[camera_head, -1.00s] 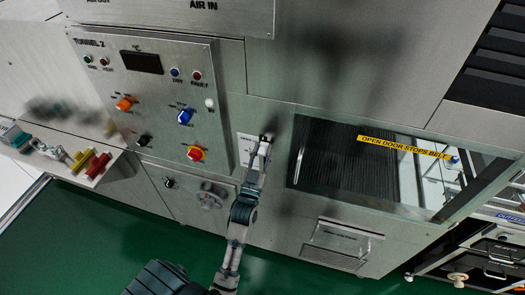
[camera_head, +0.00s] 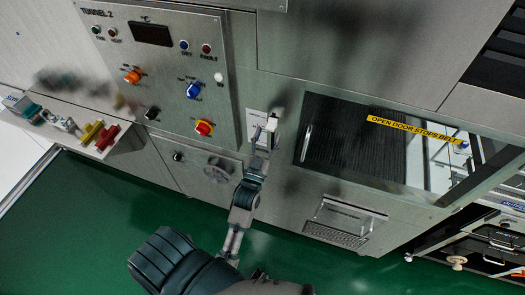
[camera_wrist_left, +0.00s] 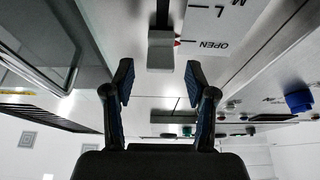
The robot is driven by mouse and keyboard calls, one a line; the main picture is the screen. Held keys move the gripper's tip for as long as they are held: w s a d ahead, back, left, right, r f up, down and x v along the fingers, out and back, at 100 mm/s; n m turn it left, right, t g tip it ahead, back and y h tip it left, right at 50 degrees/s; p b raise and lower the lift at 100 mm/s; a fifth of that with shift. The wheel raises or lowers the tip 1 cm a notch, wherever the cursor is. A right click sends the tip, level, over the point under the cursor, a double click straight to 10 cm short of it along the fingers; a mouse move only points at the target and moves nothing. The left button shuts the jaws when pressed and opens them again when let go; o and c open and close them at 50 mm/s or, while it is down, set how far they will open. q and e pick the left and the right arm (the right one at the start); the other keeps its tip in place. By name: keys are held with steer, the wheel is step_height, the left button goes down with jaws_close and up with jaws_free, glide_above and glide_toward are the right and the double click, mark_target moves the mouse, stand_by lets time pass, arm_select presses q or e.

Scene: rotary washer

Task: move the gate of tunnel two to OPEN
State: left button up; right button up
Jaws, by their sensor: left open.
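The gate's grey block handle (camera_wrist_left: 160,52) sits on a dark vertical slot in the left wrist view. Its red pointer is beside the word OPEN on the white scale plate (camera_wrist_left: 215,28). In the head view the handle (camera_head: 272,122) is a small pale block right of the plate (camera_head: 253,124), on the steel front of the tunnel two machine. My left gripper (camera_wrist_left: 160,82) is open and empty. Its fingertips are apart, one to each side of and just short of the handle. The left gripper also shows in the head view (camera_head: 264,138), just below the handle. My right gripper is not in view.
The TUNNEL 2 control panel (camera_head: 165,55) with knobs and lamps is up and left of the gripper. A glass door (camera_head: 350,130) with a yellow strip is to the right. A handwheel (camera_head: 217,172) is below left. Green floor (camera_head: 110,210) is clear.

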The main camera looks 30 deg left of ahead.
arm_select(q)
steer(key=v, duration=0.8)
steer(key=shift+s+f, duration=0.1)
steer(key=shift+s, duration=0.05)
